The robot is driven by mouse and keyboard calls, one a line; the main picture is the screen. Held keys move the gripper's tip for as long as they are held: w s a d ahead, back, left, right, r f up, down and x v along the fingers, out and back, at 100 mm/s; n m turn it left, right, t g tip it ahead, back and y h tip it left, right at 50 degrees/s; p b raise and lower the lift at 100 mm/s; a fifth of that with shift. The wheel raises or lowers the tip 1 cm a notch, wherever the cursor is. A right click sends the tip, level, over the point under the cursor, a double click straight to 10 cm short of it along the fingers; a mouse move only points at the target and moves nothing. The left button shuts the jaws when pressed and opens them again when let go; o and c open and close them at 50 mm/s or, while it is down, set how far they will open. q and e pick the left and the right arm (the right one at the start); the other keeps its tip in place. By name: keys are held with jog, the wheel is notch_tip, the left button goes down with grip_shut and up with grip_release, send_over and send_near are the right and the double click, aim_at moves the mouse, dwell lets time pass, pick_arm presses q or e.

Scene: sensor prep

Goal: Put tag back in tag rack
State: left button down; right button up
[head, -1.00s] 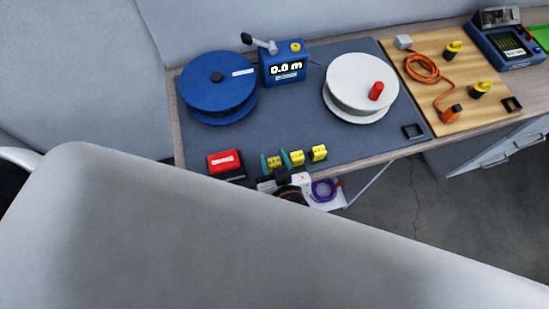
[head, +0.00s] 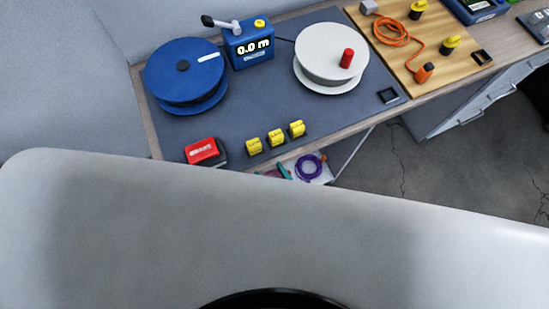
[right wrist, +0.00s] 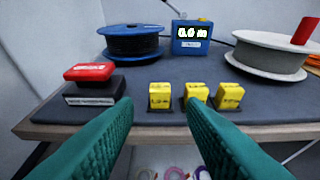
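Three yellow tags stand in a row on small dark bases along the front of the grey mat: left tag (head: 254,147), middle tag (head: 276,139) and right tag (head: 297,129). In the right wrist view, the left tag (right wrist: 159,96) shows between my teal fingers, farther away. The middle tag (right wrist: 194,92) and right tag (right wrist: 230,97) stand to its right. My right gripper (right wrist: 158,110) is open and empty, apart from the tags; in the head view it is mostly hidden at the table's front edge. My left gripper is not in view.
A red-topped block (head: 203,151) stands left of the tags. Behind are a blue reel (head: 180,75), a meter box (head: 248,47) and a white reel (head: 330,60). Purple coils (head: 308,168) sit below the table edge.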

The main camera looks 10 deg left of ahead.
jog(key=shift+s+d+r, duration=0.15)
jog(key=shift+s+d, duration=0.05)
jog(key=s+d+f+g+h, duration=0.1)
jog(key=d+f+g, duration=0.15)
jog(key=f, duration=0.75)
jog(key=s+d+f+g+h, duration=0.15)
jog(key=d+f, duration=0.25)
jog(key=f, duration=0.7)
jog(key=d+f+g+h, duration=0.15)
jog(key=d+f, duration=0.25)
jog(key=f, duration=0.6)
jog(key=s+d+f+m+g+h, duration=0.3)
jog(key=s+d+f+m+g, duration=0.1)
jog(key=s+d+f, duration=1)
notch_tip(320, 180, down, 2)
jog(key=d, duration=0.2)
jog(key=shift+s+d+f+g+h, duration=0.25)
jog(key=shift+d+g+h, duration=0.05)
jog(key=shift+d+g, duration=0.05)
